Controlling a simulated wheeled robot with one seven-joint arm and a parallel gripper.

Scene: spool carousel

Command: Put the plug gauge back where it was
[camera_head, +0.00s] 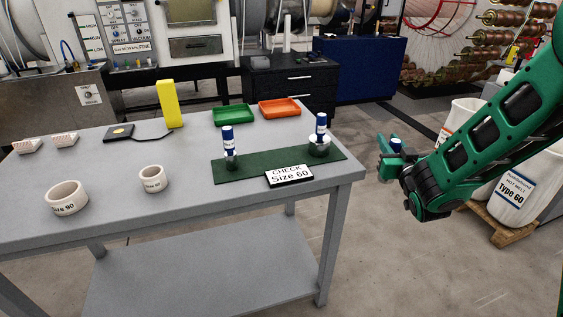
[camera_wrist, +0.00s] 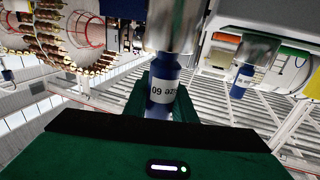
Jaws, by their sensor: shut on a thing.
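My gripper (camera_head: 392,160) is right of the table's right end, over the floor. It is shut on a plug gauge (camera_wrist: 163,88) with a blue handle, a pale label and a thick metal end. The label reads upside down and looks like "Size 60". In the head view only the gauge's blue top shows between the fingers. Two more blue-handled plug gauges stand upright on the dark green mat: a left one (camera_head: 228,140) and a right one (camera_head: 321,123), which has a pale, wide base. One other gauge (camera_wrist: 240,82) shows in the wrist view.
On the grey table (camera_head: 215,205) a "CHECK Size 60" sign (camera_head: 289,175) lies at the mat's (camera_head: 245,172) front edge. Behind are a green tray (camera_head: 234,113), an orange tray (camera_head: 280,108) and a yellow block (camera_head: 170,104).

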